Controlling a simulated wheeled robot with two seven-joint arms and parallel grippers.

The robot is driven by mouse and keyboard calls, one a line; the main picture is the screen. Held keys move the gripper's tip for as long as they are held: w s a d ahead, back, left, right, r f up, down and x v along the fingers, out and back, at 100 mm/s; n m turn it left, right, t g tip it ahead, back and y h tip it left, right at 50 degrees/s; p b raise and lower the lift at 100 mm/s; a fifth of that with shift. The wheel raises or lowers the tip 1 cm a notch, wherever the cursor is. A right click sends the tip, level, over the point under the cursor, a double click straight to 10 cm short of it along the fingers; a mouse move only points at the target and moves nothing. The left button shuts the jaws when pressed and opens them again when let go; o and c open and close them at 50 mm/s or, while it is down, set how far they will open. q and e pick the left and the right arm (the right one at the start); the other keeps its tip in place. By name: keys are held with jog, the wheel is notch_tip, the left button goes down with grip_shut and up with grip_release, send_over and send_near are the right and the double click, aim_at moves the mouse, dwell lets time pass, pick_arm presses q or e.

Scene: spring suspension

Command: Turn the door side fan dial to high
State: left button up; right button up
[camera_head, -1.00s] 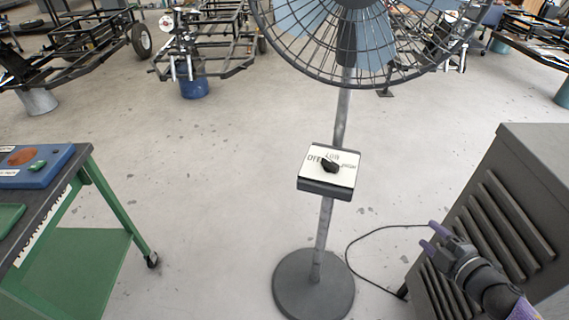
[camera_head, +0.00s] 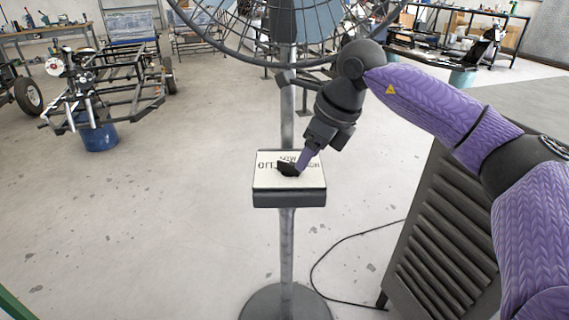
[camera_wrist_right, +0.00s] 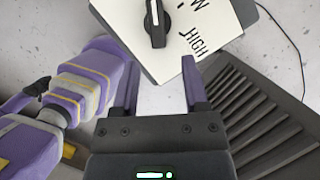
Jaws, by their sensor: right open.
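The fan control box (camera_head: 289,197) is on the fan's pole in the head view, with a white face and a black dial (camera_head: 287,169). In the right wrist view the dial (camera_wrist_right: 156,24) has a white line toward the top of the picture. The printed HIGH (camera_wrist_right: 200,44) lies to its lower right, so the line is not toward it. My right gripper (camera_head: 303,162) is at the box face beside the dial. In the wrist view its purple fingers (camera_wrist_right: 161,68) are open and empty, with the dial beyond the tips.
The fan cage (camera_head: 230,35) is above the box and close to my right arm. A grey louvred cabinet (camera_head: 440,235) stands right of the pole, with a black cable (camera_head: 340,245) on the floor. The floor left of the pole is open.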

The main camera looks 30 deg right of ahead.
aim_at(289, 163)
jog(key=shift+w+a+f, duration=0.1)
jog(key=shift+w+a, duration=0.2)
jog(key=shift+w, duration=0.25)
jog(key=shift+w+a, duration=0.25)
jog(key=shift+w, duration=0.3)
jog(key=b+x, duration=0.2)
jog(key=x, duration=0.1)
jog(key=shift+w, duration=0.1)
pick_arm(q)
jog(key=shift+s+f, duration=0.2)
jog(key=shift+f, duration=0.4)
jog(key=shift+s+f, duration=0.15)
jog(key=shift+f, duration=0.45)
jog(key=shift+s+r, duration=0.1)
jog(key=shift+s, duration=0.05)
pick_arm(e)
jog(key=shift+c, duration=0.2)
jog(key=c, duration=0.5)
pick_arm(q)
jog(key=shift+s, duration=0.15)
pick_arm(e)
grip_shut()
